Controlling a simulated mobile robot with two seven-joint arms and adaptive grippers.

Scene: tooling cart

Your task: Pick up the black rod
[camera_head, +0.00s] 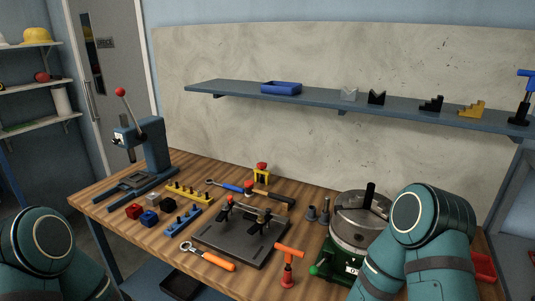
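A short black rod (369,195) stands upright, slightly tilted in the picture, on top of the round grey turntable (347,228) at the right of the workbench. Its lower end meets the turntable top; I cannot tell whether it sits in a hole. My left arm shows at the lower left and my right arm at the lower right, in front of part of the turntable's right side. Neither gripper is in view, so I cannot see whether they are open or shut.
A dark fixture plate (240,239) with clamps lies left of the turntable. An orange T-handle tool (288,262) stands in front. Grey pegs (325,211) stand close left of the turntable. A blue press (150,145) is at the left, and a wall shelf (330,103) hangs above.

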